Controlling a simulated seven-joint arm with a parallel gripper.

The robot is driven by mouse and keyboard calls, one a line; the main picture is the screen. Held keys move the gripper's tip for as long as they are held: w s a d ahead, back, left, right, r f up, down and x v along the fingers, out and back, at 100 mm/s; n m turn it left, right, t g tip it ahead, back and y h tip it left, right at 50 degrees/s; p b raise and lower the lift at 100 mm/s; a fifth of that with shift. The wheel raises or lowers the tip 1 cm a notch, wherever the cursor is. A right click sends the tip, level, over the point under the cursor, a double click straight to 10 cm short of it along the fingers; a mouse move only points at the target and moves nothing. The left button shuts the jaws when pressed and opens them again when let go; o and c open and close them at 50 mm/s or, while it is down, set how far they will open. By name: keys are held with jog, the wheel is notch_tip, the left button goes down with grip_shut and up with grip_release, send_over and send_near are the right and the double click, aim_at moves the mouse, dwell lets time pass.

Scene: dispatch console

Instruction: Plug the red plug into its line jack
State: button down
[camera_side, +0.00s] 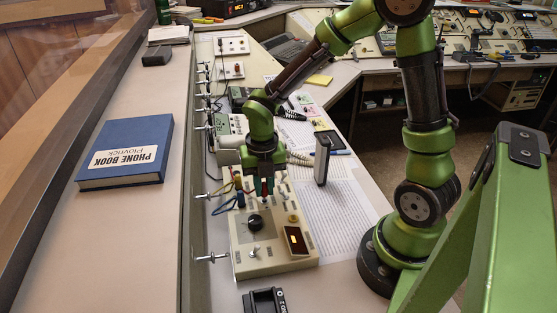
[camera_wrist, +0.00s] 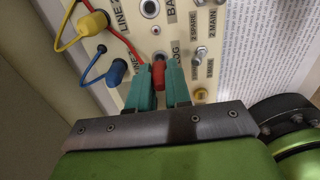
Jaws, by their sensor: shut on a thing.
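The red plug (camera_wrist: 158,76) is held between the two teal fingers of my gripper (camera_wrist: 163,86), which is shut on it. In the side view my gripper (camera_side: 263,186) is low over the beige console panel (camera_side: 278,262). A red cord (camera_wrist: 122,37) runs from the upper left toward the plug. A yellow plug (camera_wrist: 95,23) and a blue plug (camera_wrist: 117,71) with their cords stand to the left.
Metal toggle switches (camera_wrist: 199,54) are right of my gripper. A black knob (camera_side: 255,222) and a small lit display (camera_side: 296,240) are on the panel's nearer part. A dark upright device (camera_side: 322,160) stands to the right. A blue phone book (camera_side: 127,150) lies on the left ledge.

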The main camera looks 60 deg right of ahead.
aim_at(263, 183)
jog(key=shift+f, duration=0.8)
dwell(1.4)
jog(key=c, duration=1.1)
grip_release()
jog(key=shift+o, duration=0.6)
jog(key=shift+s+d, duration=0.1)
jog(key=o, duration=0.5)
jog(key=shift+r, duration=3.5)
